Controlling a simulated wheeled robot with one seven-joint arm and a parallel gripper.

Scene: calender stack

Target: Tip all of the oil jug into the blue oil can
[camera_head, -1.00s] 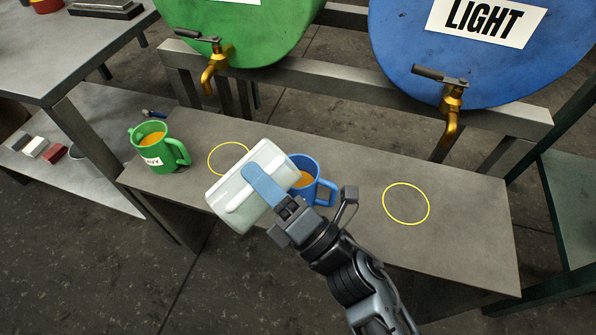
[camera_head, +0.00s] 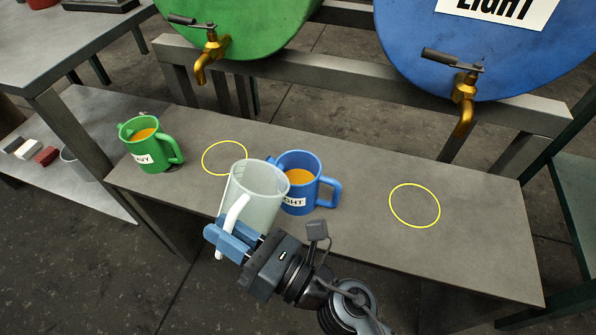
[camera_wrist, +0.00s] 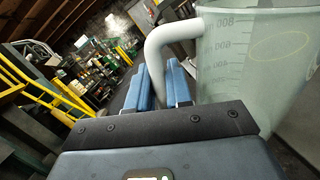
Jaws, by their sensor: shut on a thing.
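My gripper (camera_head: 230,238) is shut on the handle of the pale translucent oil jug (camera_head: 260,200), and the blue fingers (camera_wrist: 164,88) close around that handle in the wrist view. The jug (camera_wrist: 250,65), marked with graduations, is held nearly upright with a slight tilt, left of and in front of the blue oil can. No oil shows inside the jug. The blue oil can (camera_head: 308,165), labelled LIGHT, stands upright on the bench with amber oil in it. The jug covers part of its left side.
A green can (camera_head: 150,150) with amber oil stands at the bench's left end. Two yellow rings (camera_head: 414,205) mark the bench (camera_head: 360,180); the right one is empty. Brass taps (camera_head: 464,100) of the green and blue drums overhang behind.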

